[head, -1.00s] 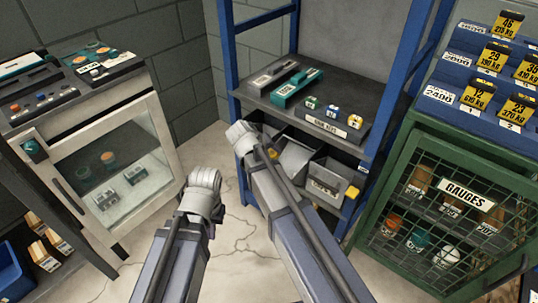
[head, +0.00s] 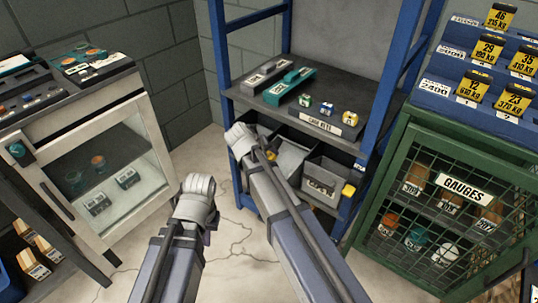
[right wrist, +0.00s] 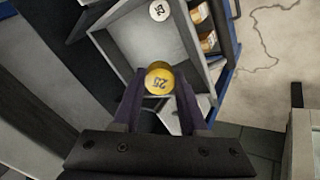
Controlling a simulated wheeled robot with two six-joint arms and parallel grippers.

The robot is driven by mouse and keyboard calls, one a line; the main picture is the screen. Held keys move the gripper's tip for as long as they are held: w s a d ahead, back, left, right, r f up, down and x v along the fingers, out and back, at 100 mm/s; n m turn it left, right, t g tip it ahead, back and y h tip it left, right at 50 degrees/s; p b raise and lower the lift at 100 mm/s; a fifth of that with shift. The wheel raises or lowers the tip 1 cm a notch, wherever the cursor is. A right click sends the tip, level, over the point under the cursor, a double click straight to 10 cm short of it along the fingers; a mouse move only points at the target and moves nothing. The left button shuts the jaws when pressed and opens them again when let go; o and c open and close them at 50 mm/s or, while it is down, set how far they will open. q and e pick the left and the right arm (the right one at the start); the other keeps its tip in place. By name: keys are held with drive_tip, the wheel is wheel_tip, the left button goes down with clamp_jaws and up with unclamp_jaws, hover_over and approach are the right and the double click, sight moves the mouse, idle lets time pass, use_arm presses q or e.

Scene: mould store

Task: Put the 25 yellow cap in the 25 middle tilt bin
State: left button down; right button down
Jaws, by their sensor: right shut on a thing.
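The 25 yellow cap (right wrist: 158,79) shows its round face marked 25 in the right wrist view. My right gripper (right wrist: 157,88) is shut on it, with a dark finger on each side. A grey open bin (right wrist: 133,38) lies just beyond the cap, which overlaps its near part in the picture; I cannot tell whether they touch. A white disc marked 25 (right wrist: 159,10) is inside that bin. In the head view the middle tilt bin (head: 292,160) hangs tilted out under the shelf, partly behind my right arm.
Blue rack posts (head: 378,90) stand close on both sides. A green mesh cabinet (head: 440,165) is at right, a white glass-fronted cabinet (head: 135,125) at left. Floor between is free.

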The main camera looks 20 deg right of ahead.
sight(284, 163)
drive_tip(key=shift+f, duration=0.1)
idle(0.3)
drive_tip(key=shift+b+x, duration=4.85)
drive_tip(key=shift+x, duration=1.2)
drive_tip(key=shift+c, duration=1.8)
unclamp_jaws()
drive_tip(key=p+v, duration=0.6)
drive_tip(key=v, duration=0.1)
drive_tip(key=shift+s+a+r, duration=0.15)
drive_tip(key=shift+r, duration=0.2)
